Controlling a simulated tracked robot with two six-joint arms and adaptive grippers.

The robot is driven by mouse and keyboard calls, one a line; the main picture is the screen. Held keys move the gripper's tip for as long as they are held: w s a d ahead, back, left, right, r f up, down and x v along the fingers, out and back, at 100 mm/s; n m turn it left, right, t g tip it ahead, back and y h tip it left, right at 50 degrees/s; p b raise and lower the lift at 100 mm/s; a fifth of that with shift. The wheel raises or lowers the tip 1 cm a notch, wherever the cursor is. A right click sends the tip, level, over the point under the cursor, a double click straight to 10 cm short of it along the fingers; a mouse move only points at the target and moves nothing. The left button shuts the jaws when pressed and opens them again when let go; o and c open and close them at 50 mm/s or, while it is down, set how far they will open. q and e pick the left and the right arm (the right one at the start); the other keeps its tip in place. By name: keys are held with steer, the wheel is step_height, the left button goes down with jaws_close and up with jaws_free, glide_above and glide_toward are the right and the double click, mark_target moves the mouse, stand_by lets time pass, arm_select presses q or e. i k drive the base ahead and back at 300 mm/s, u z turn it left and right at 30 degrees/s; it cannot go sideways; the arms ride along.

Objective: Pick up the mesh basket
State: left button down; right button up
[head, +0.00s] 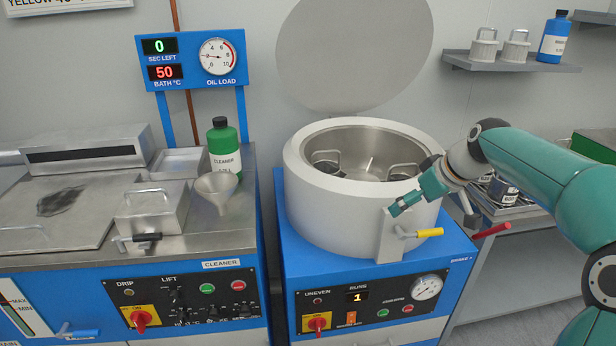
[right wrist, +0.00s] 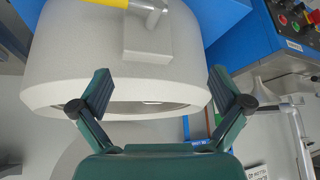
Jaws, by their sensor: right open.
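The open white spinner drum (head: 308,205) stands on the blue machine in the head view. Two metal holders with dark handles, one on the left (head: 326,160) and one on the right (head: 403,170), sit inside it; whether either is the mesh basket I cannot tell. Two small pale handled containers (head: 485,48) also stand on the wall shelf. My right gripper (head: 399,203) is open and empty at the drum's front right. In the right wrist view the drum (right wrist: 75,60) shows beyond and between the spread fingers (right wrist: 160,85). My left gripper is not in view.
The yellow-handled lever (head: 428,233) and a red-handled lever (head: 492,230) stick out near my right gripper. The round lid (head: 355,50) stands raised behind the drum.

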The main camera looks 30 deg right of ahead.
mark_target(332, 168)
steer(key=i, duration=1)
steer(key=z, duration=0.05)
